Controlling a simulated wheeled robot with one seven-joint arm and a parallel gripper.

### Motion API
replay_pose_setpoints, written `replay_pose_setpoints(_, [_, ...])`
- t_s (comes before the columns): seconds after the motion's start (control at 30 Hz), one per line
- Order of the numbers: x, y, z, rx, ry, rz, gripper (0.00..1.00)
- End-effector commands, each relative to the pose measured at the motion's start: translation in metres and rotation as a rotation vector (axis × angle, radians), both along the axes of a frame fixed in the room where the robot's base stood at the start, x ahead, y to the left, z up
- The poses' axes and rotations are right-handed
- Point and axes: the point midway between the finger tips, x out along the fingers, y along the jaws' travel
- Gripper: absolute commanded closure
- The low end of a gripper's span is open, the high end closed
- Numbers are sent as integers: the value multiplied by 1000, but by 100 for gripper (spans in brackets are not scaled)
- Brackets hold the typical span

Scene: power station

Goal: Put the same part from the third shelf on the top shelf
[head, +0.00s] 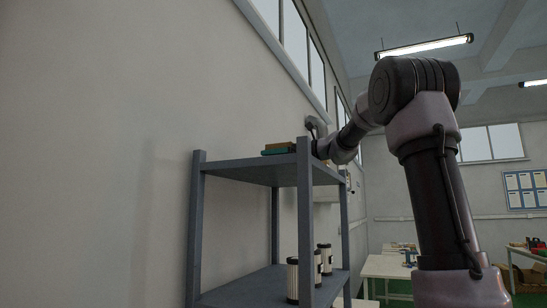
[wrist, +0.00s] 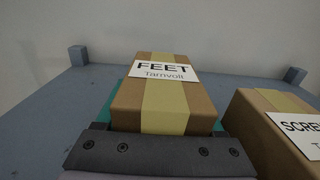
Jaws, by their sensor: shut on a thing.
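A teal surface (wrist: 104,112) shows beneath or beside the box. A second brown box, label starting "SCRE" (wrist: 278,128), stands to its right, apart from it. In the head view, small brown and teal shapes (head: 279,151) show at the top shelf (head: 238,171).
Grey shelf posts (head: 304,225) rise at the unit's corners; post tops (wrist: 78,55) stick up above the shelf. Several white-and-black cylinders (head: 292,280) stand on a lower shelf. A wall is behind the shelf. White tables (head: 388,266) stand at the back right.

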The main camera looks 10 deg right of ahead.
Motion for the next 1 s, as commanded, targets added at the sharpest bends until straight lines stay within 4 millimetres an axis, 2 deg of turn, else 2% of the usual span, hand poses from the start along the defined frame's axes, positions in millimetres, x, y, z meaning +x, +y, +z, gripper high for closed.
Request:
replay_pose_setpoints(0.4, [0,0,-5,0,-1,1,100])
replay_pose_setpoints(0.43, [0,0,-6,-1,-1,0,22])
replay_pose_setpoints(0.5, [0,0,-6,-1,-1,0,0])
replay_pose_setpoints(0.8, [0,0,-3,0,-1,0,0])
replay_pose_setpoints(1.0, [-17,-23,-3,-1,-1,-3,0])
